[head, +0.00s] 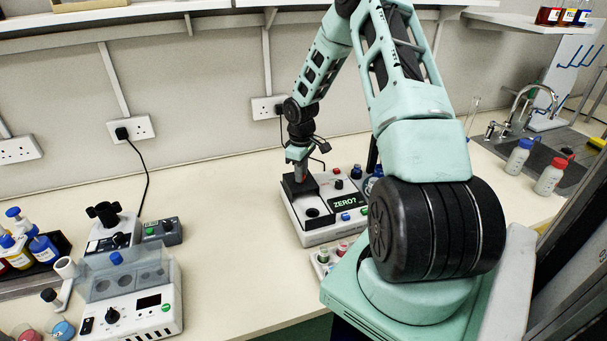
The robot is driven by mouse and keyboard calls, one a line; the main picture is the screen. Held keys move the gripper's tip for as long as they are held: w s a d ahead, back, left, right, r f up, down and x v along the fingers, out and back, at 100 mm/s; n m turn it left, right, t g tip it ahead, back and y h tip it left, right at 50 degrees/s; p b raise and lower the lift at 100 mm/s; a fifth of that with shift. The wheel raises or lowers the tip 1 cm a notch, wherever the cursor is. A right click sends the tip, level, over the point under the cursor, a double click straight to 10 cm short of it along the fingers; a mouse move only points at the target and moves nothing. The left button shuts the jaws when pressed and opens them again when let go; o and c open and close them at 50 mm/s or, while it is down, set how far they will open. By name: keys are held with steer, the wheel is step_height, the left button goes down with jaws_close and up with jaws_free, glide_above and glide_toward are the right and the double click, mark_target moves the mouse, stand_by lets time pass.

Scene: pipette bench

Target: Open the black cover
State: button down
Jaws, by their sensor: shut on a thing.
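A white instrument (318,232) with a small dark screen reading "ZERO?" stands on the bench near the middle of the head view. The black cover (293,188) is at the instrument's back left, above a dark round opening (312,212). My gripper (301,178) points down at the cover from above. Its jaws are shut on the cover, though the fingertips are small and partly hidden there. How far the cover is tilted is hard to tell. My arm hides part of the instrument's right side.
A white device with a clear lid (130,300) stands at the front left, with another small device (115,228) and a bottle tray (60,245) behind. Small coloured vials (325,258) sit before the instrument. The bench between is clear; bottles (549,177) and a sink are at right.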

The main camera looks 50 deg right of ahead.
steer(key=c, duration=1.2)
jaws_free()
steer(key=shift+r, duration=0.1)
step_height(320, 180, up, 17)
steer(key=b, duration=0.4)
steer(key=shift+r, duration=0.15)
